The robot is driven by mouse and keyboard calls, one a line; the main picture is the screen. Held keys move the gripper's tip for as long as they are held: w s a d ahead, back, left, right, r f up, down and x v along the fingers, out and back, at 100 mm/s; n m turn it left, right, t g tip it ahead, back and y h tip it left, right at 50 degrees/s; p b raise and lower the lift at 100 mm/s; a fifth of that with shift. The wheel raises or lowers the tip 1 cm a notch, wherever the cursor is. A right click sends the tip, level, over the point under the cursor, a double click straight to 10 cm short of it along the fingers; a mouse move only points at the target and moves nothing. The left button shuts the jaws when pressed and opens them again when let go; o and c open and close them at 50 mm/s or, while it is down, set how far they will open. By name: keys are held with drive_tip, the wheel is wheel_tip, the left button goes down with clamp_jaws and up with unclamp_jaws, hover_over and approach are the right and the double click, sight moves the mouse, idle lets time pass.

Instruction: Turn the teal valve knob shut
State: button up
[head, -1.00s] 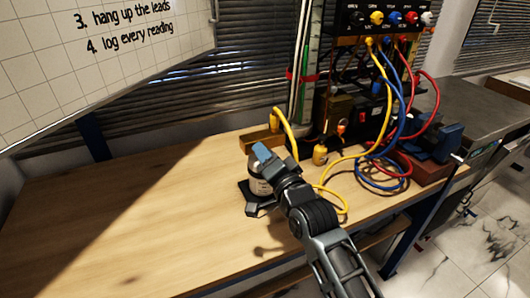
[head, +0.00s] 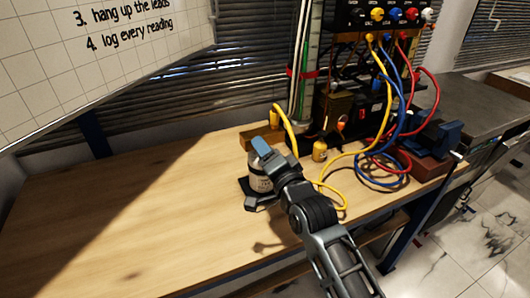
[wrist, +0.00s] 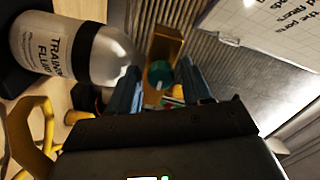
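The teal valve knob (wrist: 160,73) shows in the wrist view, beyond and between my two fingers. I cannot make it out in the head view. My gripper (wrist: 160,92) is open, with a blue finger on each side and a gap between them. In the head view my gripper (head: 264,149) is over the wooden bench, in front of the bottle. I see no contact between the fingers and the knob.
A white bottle labelled training fluid (wrist: 62,45) stands close beside my gripper. Yellow, blue and red leads (head: 385,165) hang from the rig to the right. The bench's left side (head: 110,215) is clear.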

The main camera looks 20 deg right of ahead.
drive_tip(key=shift+o, duration=0.4)
drive_tip(key=s+b, duration=0.1)
drive_tip(key=s, duration=0.7)
drive_tip(key=shift+w+d, duration=0.1)
drive_tip(key=s+f+n+g, duration=0.1)
drive_tip(key=s+f+n, duration=0.25)
drive_tip(key=s, duration=1.15)
drive_tip(key=s+f+n+g, duration=0.1)
drive_tip(key=s+f+n, duration=0.3)
drive_tip(key=s, duration=1.1)
drive_tip(key=s+r+n+g, duration=0.1)
drive_tip(key=s+r+n, duration=0.4)
drive_tip(key=s, duration=0.6)
drive_tip(key=shift+s+r, duration=0.35)
drive_tip(key=shift+r, duration=0.35)
